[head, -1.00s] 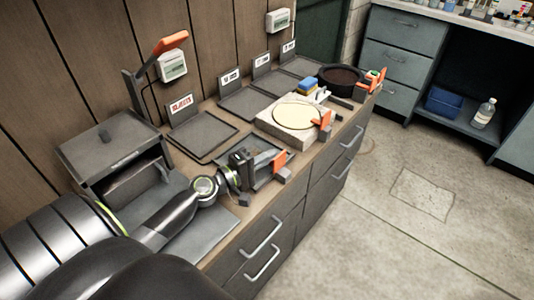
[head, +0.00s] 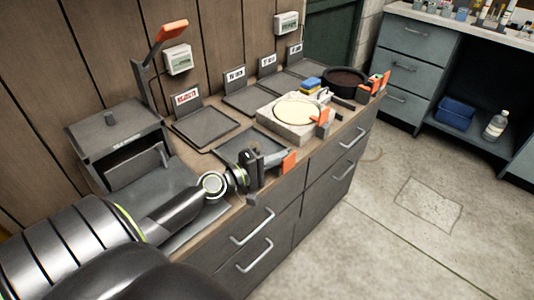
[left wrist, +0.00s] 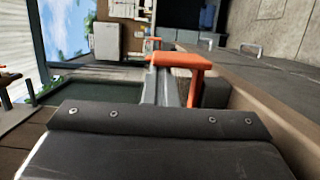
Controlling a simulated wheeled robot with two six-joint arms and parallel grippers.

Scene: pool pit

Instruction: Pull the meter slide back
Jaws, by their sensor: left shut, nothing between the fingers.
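What I take for the meter slide is a grey bar with an orange end tab (head: 288,161) at the counter's front edge. In the left wrist view the orange handle (left wrist: 180,60) stands ahead on grey bars. My left gripper (head: 256,168) is shut with nothing between its fingers, beside the grey bar and left of the orange tab. It hides part of the bar, so I cannot tell whether they touch. A dark plate with screws fills the lower left wrist view. My right gripper is not in view.
A dark grey box (head: 118,142) stands at the left, by a lever with an orange grip (head: 172,30). A flat tray (head: 204,127), a pale block with a round disc (head: 290,112) and a black bowl (head: 345,82) stand along the counter. The floor at right is clear.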

